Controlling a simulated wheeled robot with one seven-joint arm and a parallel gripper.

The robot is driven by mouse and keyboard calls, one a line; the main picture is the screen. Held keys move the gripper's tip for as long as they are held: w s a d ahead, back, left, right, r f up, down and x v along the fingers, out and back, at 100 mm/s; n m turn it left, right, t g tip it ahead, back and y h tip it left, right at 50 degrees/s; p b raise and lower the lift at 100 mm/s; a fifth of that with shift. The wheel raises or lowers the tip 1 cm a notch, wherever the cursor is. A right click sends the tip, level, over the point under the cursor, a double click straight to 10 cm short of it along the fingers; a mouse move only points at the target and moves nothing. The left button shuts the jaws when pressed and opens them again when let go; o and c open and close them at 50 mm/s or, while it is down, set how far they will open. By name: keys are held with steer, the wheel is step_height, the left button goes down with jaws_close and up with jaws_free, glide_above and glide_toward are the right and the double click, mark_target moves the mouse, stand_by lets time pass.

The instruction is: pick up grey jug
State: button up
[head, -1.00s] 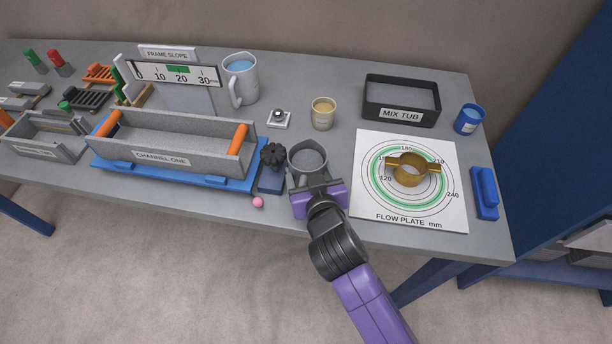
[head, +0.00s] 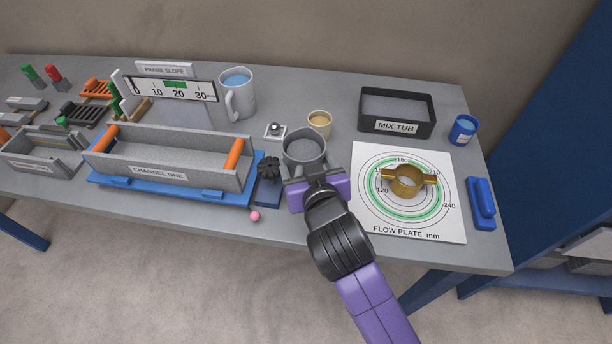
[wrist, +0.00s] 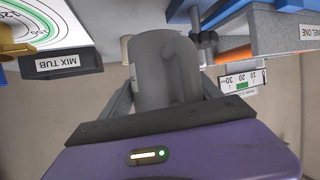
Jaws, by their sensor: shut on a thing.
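The grey jug (head: 305,147) is a round, open-topped vessel with grey inside, near the middle of the bench's front part in the head view. My purple gripper (head: 317,184) is shut on it from the front side. The jug appears upright and raised a little above the bench; its base is hidden in the head view.
Left of the jug stand a black knob (head: 268,168) and the grey channel (head: 160,177) on a blue base. A beige cup (head: 320,120) is close behind. The flow plate (head: 440,220) with a brass ring (head: 408,181) lies right. The mix tub (head: 370,122) is back right.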

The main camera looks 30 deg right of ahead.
step_height(320, 180, up, 12)
steer(key=shift+p, duration=0.3)
steer(key=shift+r, duration=0.1)
